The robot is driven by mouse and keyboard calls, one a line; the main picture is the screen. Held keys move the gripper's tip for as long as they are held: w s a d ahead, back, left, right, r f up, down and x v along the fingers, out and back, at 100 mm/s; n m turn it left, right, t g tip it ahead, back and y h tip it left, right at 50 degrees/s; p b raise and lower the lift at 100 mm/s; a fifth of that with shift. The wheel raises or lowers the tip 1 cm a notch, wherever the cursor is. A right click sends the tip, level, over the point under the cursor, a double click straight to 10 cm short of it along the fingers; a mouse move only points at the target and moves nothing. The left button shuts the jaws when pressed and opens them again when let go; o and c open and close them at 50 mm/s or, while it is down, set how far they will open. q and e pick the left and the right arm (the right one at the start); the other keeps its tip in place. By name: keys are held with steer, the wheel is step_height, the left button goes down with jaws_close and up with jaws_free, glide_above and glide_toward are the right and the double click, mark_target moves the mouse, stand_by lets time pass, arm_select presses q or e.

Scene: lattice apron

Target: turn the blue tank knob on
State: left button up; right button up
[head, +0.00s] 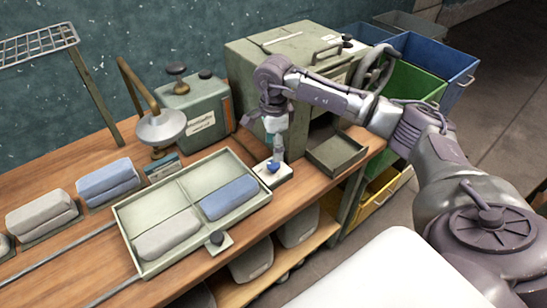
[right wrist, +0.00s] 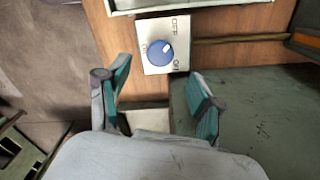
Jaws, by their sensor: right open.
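The blue knob (head: 272,168) sits on a small pale plate beside the right corner of the divided tray. In the right wrist view the knob (right wrist: 160,52) shows from above, on a plate (right wrist: 150,67) lettered OFF and ON. A small pale mark shows on the knob; its exact direction is hard to tell. My right gripper (head: 277,150) points down over the knob. In the wrist view its teal fingers (right wrist: 157,92) are apart and empty, with the knob beyond their tips. I cannot tell whether they touch it. My left gripper is not in view.
The pale divided tray (head: 125,214) holds a grey and a blue folded cloth. A dark knob (head: 217,238) sits on a plate at its front edge. A green tank (head: 193,108) and a large green cabinet (head: 262,62) stand behind. An open drawer (head: 337,154) is close on the right.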

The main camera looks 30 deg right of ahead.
mark_target(274, 164)
step_height(274, 164, down, 6)
steer(key=shift+f+p, duration=0.15)
steer(key=shift+p, duration=0.4)
steer(key=shift+c, duration=0.2)
steer(key=c, duration=1.1)
